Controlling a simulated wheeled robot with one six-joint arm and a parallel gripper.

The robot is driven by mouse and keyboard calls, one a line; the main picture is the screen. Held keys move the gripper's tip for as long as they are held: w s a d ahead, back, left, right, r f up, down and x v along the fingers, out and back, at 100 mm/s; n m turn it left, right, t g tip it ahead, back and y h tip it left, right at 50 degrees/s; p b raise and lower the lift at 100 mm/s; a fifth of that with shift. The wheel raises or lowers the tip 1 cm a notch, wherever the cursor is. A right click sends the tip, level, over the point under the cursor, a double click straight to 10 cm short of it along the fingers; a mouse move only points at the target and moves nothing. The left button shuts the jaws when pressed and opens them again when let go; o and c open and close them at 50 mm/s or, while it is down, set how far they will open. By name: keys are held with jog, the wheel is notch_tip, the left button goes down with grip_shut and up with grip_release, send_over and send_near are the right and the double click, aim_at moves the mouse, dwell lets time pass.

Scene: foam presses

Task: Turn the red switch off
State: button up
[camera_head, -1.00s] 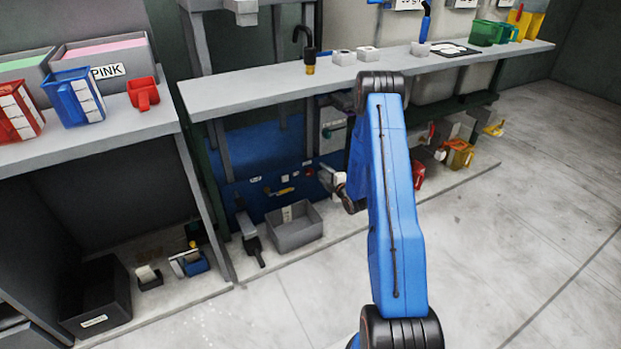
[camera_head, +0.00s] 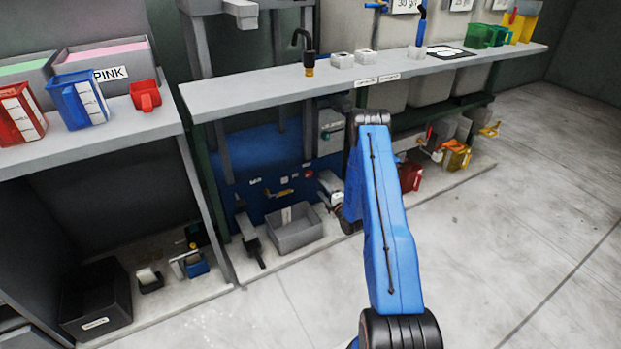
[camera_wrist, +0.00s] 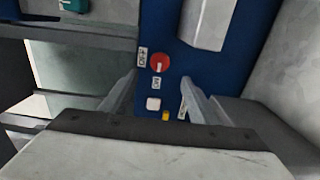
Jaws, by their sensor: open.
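The red switch (camera_wrist: 160,62) is a round red knob with a pale handle, set on a blue panel (camera_wrist: 215,68) in the wrist view. Small labels sit above left of it and just below it; the lower one seems to read "ON". My gripper (camera_wrist: 157,80) is open, with its two fingers apart on either side below the switch. In the head view my gripper (camera_head: 330,188) is low in front of the blue panel (camera_head: 262,190), partly hidden by my arm. The red switch shows there as a small red spot (camera_head: 308,173).
A white square button (camera_wrist: 153,104) and a small yellow part (camera_wrist: 166,116) are below the switch. A grey box juts out above right of it. A grey bin (camera_head: 293,232) stands on the low shelf. The grey worktop (camera_head: 240,91) overhangs the panel.

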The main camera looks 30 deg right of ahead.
aim_at(309, 175)
jog(key=w, duration=1.1)
jog(key=shift+w+a, duration=0.2)
jog(key=shift+w, duration=0.1)
jog(key=c, duration=1)
